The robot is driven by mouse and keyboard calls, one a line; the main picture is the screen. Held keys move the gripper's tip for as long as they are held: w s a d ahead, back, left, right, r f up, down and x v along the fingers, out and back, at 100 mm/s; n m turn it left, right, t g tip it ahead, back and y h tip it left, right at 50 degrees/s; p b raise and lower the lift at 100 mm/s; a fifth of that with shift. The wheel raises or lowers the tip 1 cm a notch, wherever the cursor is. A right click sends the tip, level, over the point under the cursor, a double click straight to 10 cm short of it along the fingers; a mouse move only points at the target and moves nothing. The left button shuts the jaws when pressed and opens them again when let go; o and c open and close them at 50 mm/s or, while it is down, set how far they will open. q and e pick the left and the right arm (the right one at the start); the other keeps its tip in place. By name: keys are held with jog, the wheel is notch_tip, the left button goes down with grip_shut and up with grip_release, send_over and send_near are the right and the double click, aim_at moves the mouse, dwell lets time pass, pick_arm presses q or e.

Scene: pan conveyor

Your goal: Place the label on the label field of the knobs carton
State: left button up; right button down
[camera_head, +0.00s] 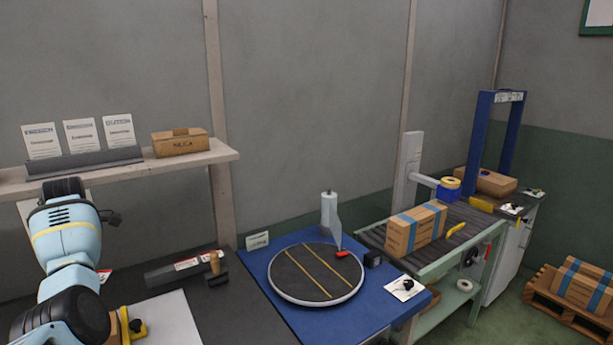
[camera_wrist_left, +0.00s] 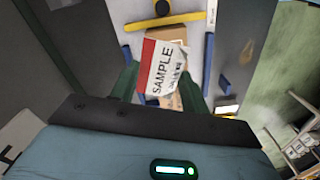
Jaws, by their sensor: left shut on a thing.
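In the left wrist view my left gripper (camera_wrist_left: 163,82) is shut on a label (camera_wrist_left: 160,68), a white card with a red strip and the word SAMPLE. The label stands out between the two dark green fingers. Beyond it is a brown carton (camera_wrist_left: 166,38), partly covered by the label, so its label field and any name on it are hidden. I cannot tell how far the label is from this carton. In the head view my left arm comes in from the left, and its gripper is not clearly seen. My right gripper is not in view.
A shelf (camera_head: 190,160) holds several white cards and a small brown box (camera_head: 180,142). A round turntable (camera_head: 300,290) sits on the blue bench. A yellow bar (camera_wrist_left: 165,20) lies beyond the carton in the wrist view.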

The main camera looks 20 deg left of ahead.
aim_at(100, 275)
pick_arm(q)
jog(key=f, duration=0.1)
jog(key=f+m, duration=0.1)
jog(key=f, duration=0.1)
jog(key=w+d+f+m, duration=0.1)
jog(key=f, duration=0.1)
jog(key=shift+d+f, duration=0.1)
jog(key=shift+f, duration=0.05)
jog(key=w+d+f+m, duration=0.3)
jog(key=d, duration=0.7)
jog(key=w+d+f+m, duration=0.3)
jog(key=w+d, duration=0.1)
jog(key=d, duration=0.6)
jog(key=d+r+m, duration=0.6)
jog(key=d+r, duration=0.3)
jog(key=d, duration=0.3)
jog(key=s+d+f+m, duration=0.2)
jog(key=s+d+m, duration=0.7)
jog(key=s, duration=0.6)
jog(key=shift+d, duration=0.9)
